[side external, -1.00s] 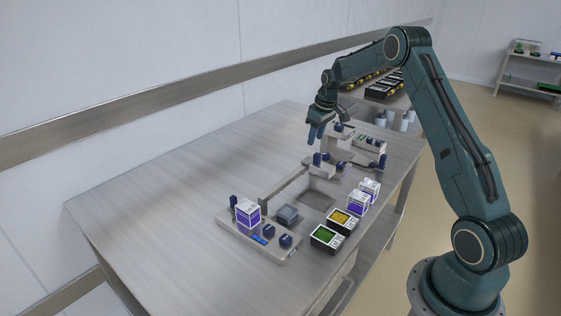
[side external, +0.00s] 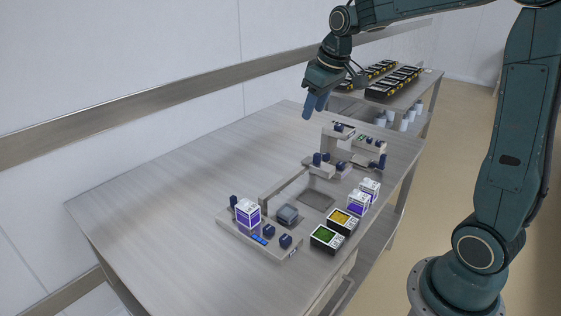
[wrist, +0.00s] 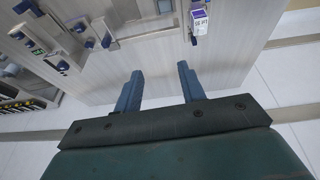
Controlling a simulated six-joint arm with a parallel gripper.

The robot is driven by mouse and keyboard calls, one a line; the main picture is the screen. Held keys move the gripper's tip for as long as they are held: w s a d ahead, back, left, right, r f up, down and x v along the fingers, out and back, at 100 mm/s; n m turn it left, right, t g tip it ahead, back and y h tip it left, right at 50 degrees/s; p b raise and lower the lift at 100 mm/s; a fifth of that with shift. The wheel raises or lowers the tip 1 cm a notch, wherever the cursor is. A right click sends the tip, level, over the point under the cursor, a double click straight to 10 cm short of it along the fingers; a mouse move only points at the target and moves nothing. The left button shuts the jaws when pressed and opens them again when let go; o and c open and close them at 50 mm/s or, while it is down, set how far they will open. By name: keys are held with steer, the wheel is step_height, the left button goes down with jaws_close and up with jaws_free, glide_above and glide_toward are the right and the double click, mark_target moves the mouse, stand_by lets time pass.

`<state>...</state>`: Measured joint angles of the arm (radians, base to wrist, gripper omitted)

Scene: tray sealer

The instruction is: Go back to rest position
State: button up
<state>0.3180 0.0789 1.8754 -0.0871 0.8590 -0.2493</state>
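My gripper (side external: 314,105) is raised above the back part of the steel table (side external: 150,210), clear of everything on it. In the wrist view my gripper (wrist: 160,90) shows two blue fingers set wide apart with nothing between them. The tray sealer (side external: 322,170) stands below and to the right, with a grey frame and several dark blue knobs. A white and purple box (side external: 248,214) stands at its near left end; a box of this kind also shows in the wrist view (wrist: 199,20).
Two white and purple boxes (side external: 358,204) and two trays, one yellow (side external: 342,222) and one green (side external: 326,238), stand along the table's right side. A shelf (side external: 430,80) with black trays is behind. The table's left half is bare.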

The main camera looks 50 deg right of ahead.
steer(key=s+a+t, duration=0.1)
steer(key=s+a, duration=0.4)
steer(key=s, duration=0.6)
steer(key=s+a, duration=0.6)
steer(key=s, duration=0.6)
steer(key=shift+a+t+y, duration=0.3)
steer(key=shift+t, duration=0.1)
steer(key=shift+o, duration=0.2)
steer(key=shift+w, duration=0.15)
